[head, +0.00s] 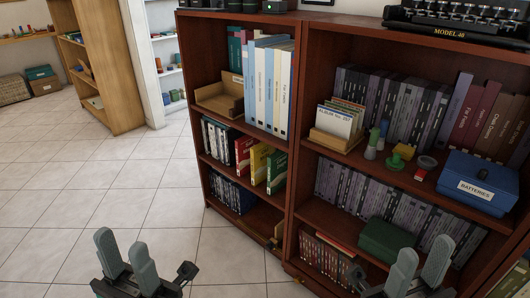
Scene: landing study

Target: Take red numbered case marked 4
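A red case (243,154) stands upright on the middle shelf of the left bookcase section. A yellow case (260,160) and a green case (276,170) stand to its right. Dark and pale cases (218,141) stand to its left. White marks show on the red case's spine, but I cannot read a number. My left gripper (124,247) is low at the bottom left, over the floor, with its fingers apart and empty. My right gripper (424,258) is at the bottom right, in front of the right section's lower shelf, fingers apart and empty. Both are away from the red case.
The wooden bookcase's upright divider (294,130) separates the two sections. A blue batteries box (478,182) and small coloured items sit on the right section's shelf. A typewriter (460,18) stands on top. The tiled floor (100,190) on the left is clear.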

